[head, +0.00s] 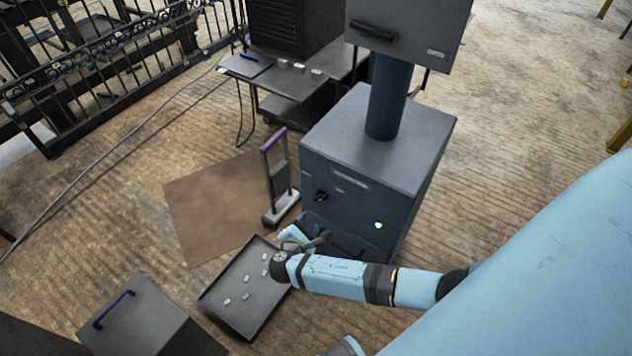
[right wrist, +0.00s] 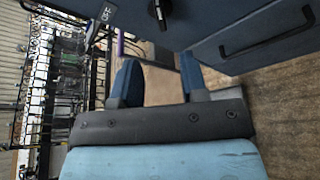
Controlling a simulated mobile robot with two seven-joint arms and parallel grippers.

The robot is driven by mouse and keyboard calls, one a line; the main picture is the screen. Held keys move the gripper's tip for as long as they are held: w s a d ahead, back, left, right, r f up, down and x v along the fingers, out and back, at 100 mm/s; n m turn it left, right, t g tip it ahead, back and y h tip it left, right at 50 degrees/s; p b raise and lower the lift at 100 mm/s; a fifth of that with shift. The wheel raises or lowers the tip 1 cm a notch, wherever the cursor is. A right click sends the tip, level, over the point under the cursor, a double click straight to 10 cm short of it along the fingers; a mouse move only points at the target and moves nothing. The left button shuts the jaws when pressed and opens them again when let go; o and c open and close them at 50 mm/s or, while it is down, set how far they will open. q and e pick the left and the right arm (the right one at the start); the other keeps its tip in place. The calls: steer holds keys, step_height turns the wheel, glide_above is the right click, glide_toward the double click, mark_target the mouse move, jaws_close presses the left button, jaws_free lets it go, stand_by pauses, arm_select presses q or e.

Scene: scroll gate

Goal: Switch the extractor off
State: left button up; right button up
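The extractor (head: 420,150) is a dark blue-grey cabinet with a thick pipe rising to an upper box. On its front face are a black rotary switch (head: 320,196) at the left and a lit green lamp (head: 378,225) at the right. The switch also shows at the top of the right wrist view (right wrist: 157,12), beside a small label (right wrist: 107,12) that I cannot read surely. My right gripper (head: 297,232) is in front of the cabinet, below the switch and apart from it. Its two blue fingers stand apart with nothing between them (right wrist: 160,82). My left gripper is out of view.
A black tray (head: 213,298) with several small metal pieces lies below my right gripper. A purple-handled stand (head: 278,180) is left of the cabinet, by a brown mat (head: 205,205). A grey box (head: 135,320) is at lower left. A cart (head: 285,82) stands behind.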

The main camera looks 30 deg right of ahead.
mark_target(319, 200)
steer(key=b+x, duration=0.1)
steer(key=x, duration=1)
steer(key=shift+w+d+f+b, duration=0.1)
steer(key=shift+w+d+b, duration=0.15)
steer(key=shift+b, duration=0.05)
steer(key=shift+c, duration=0.2)
jaws_close()
